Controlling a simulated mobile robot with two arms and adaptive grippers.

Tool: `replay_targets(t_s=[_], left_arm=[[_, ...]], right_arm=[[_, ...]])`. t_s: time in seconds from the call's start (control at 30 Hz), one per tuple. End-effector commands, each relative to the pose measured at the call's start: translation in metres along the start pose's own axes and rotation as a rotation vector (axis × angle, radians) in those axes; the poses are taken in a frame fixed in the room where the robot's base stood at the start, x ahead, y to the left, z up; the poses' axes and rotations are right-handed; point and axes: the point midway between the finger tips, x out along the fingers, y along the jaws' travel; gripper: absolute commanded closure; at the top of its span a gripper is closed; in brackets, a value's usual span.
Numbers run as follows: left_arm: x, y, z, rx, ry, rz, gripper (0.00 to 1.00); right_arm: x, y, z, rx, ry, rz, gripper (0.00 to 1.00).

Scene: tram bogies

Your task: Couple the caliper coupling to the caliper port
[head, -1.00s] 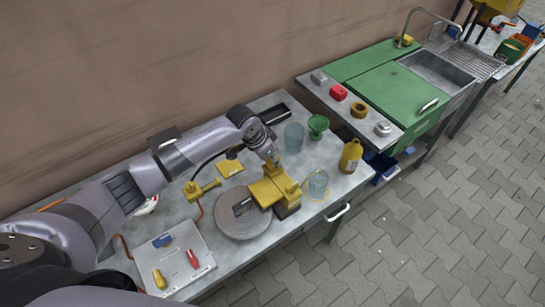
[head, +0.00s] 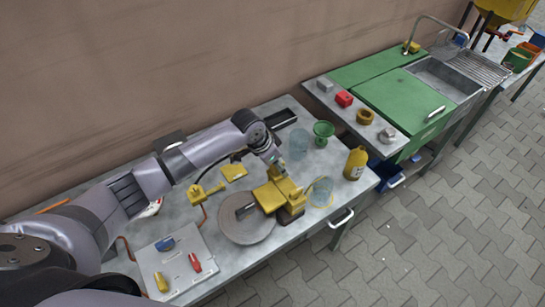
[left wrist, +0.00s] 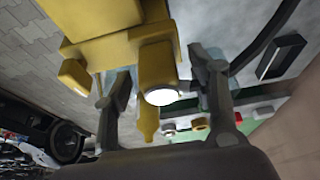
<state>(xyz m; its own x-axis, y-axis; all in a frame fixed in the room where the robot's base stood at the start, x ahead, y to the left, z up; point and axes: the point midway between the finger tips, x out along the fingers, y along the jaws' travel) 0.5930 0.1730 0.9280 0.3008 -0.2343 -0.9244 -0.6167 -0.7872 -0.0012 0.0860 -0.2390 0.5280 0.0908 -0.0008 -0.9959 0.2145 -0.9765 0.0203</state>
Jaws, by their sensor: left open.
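The yellow caliper (head: 268,196) sits over the edge of the grey brake disc (head: 246,231) on the bench. My left gripper (head: 277,168) is at the caliper's far side. In the left wrist view my left gripper (left wrist: 165,95) is open, with a yellow cylinder with a bright white end (left wrist: 160,75), on or against the caliper body (left wrist: 95,20), between its fingers. I cannot tell whether this cylinder is the port or the coupling. A dark hose (left wrist: 262,45) curves behind the right-hand finger. My right gripper is not in view.
A yellow bottle (head: 355,163), clear cups (head: 299,143) and (head: 321,191), and a green funnel-like cup (head: 323,130) stand near the caliper. A yellow fitting (head: 203,194) and a tool tray (head: 180,289) are left. A green sink unit (head: 405,98) stands beyond.

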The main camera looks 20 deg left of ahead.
Motion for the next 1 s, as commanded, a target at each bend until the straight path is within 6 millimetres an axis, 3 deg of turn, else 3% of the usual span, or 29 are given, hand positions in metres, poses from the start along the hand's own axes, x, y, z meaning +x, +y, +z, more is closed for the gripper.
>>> replay_targets(t_s=[0.5,0.7,1.0], left_arm=[[-0.098,-0.001,0.0,0.001,0.002,-0.003,0.47],[-0.113,0.0,0.0,0.0,0.001,-0.001,0.47],[-0.115,0.0,0.0,0.0,0.001,-0.001,0.47]], right_arm=[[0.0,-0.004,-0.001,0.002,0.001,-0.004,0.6],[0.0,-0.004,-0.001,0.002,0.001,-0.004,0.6],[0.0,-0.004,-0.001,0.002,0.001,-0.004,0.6]])
